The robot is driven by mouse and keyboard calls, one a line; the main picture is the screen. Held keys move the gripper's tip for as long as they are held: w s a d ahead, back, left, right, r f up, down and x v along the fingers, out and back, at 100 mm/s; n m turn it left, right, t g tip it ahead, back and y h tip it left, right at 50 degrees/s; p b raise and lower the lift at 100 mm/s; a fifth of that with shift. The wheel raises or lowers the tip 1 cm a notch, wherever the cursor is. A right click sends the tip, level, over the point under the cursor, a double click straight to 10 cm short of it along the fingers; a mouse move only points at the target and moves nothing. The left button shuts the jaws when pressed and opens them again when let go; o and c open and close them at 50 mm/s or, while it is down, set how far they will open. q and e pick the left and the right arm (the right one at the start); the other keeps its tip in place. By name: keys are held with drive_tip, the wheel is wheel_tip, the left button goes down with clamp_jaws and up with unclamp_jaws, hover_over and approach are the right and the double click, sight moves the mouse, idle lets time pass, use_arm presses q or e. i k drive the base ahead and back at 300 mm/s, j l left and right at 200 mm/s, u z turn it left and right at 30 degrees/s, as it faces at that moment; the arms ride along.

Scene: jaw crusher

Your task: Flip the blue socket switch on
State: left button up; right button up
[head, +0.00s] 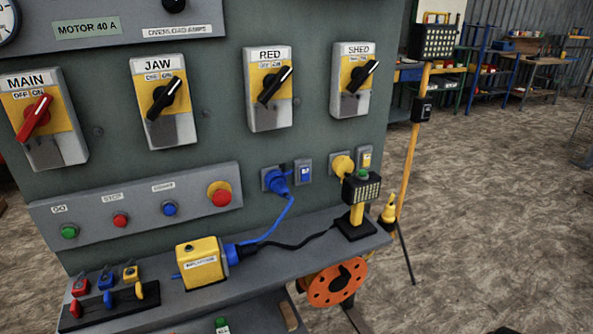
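The blue socket switch (304,172) is a small grey box with a blue rocker on the green panel. It sits just right of the blue socket, which has a blue plug (277,180) in it. The rocker is too small to tell whether it is on or off. A blue cable (284,220) runs from the plug down to a yellow box (202,262) on the shelf. Neither of my grippers is in view.
A yellow plug (342,165) and its yellow switch (365,158) are to the right. Rotary switches, including MAIN (36,118), are above. A button box (140,205) is left. Open floor lies right.

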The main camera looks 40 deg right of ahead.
sight(305, 172)
drive_tip(key=z, duration=1.25)
drive_tip(key=i+l, duration=0.25)
drive_tip(key=i+l+u, duration=0.15)
drive_tip(key=l, duration=0.35)
drive_tip(key=i+l, duration=0.25)
drive_tip(key=l, duration=0.15)
drive_tip(key=i+l+u, duration=0.1)
drive_tip(key=i+l, duration=0.15)
drive_tip(key=l, duration=0.15)
